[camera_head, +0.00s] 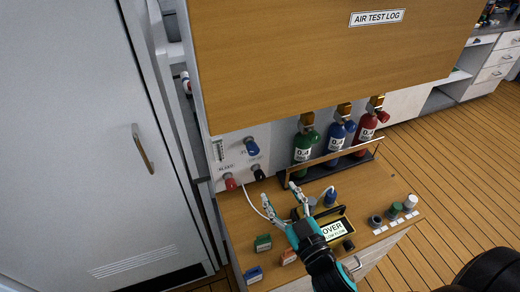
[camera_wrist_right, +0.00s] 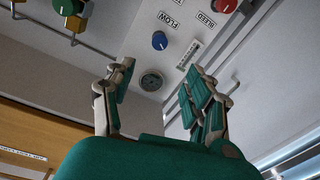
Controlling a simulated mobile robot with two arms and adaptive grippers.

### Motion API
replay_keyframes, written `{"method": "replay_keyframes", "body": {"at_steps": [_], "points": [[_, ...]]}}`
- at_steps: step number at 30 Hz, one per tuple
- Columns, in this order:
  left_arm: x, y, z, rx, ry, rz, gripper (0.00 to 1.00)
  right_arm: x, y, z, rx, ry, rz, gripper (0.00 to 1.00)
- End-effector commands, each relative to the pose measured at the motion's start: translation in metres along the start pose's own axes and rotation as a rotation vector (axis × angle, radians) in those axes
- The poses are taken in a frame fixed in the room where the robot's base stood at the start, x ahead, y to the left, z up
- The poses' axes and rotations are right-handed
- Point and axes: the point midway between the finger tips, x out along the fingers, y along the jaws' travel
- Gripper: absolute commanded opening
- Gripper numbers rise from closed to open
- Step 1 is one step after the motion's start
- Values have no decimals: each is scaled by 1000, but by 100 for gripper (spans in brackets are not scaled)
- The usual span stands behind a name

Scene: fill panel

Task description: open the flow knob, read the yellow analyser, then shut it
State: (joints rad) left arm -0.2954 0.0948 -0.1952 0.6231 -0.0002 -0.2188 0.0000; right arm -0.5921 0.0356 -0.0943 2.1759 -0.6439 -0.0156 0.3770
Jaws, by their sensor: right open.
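The flow panel (camera_head: 238,142) is on the white wall beside the door, with a blue knob (camera_head: 251,147), a red knob (camera_head: 230,183) and a black knob (camera_head: 258,173). In the right wrist view the blue knob (camera_wrist_right: 159,40) sits by the FLOW label (camera_wrist_right: 167,20), and the red knob (camera_wrist_right: 224,5) by BLEED. The yellow analyser (camera_head: 338,229) lies on the counter; its display reads OVER, with smaller text below that I cannot read surely. My right gripper (camera_head: 281,196) is open and empty, reaching over the counter towards the panel, apart from the knobs. My left gripper is not in view.
Green, blue and red cylinders (camera_head: 305,143) stand in a rack at the back right. A thin pale tube (camera_head: 250,203) runs across the counter. Small blocks (camera_head: 263,243) lie front left; several capped pieces (camera_head: 395,210) stand right. A wooden cabinet (camera_head: 320,60) overhangs the counter.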

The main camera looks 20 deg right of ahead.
Motion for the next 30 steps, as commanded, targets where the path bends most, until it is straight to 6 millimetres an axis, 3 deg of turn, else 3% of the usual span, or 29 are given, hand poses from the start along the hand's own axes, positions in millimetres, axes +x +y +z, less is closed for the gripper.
{"method": "replay_keyframes", "body": {"at_steps": [3, 7, 18, 24, 30], "points": [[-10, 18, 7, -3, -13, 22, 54, 23, 2, -5, -3, 4, 2, 54], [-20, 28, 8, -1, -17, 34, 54, 52, 2, -6, -3, 4, 1, 54], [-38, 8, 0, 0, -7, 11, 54, 130, 2, -4, -3, 2, 2, 54], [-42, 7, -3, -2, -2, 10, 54, 155, 1, -2, -3, -1, 3, 54], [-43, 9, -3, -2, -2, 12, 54, 162, 1, 0, -3, -1, 2, 54]]}}
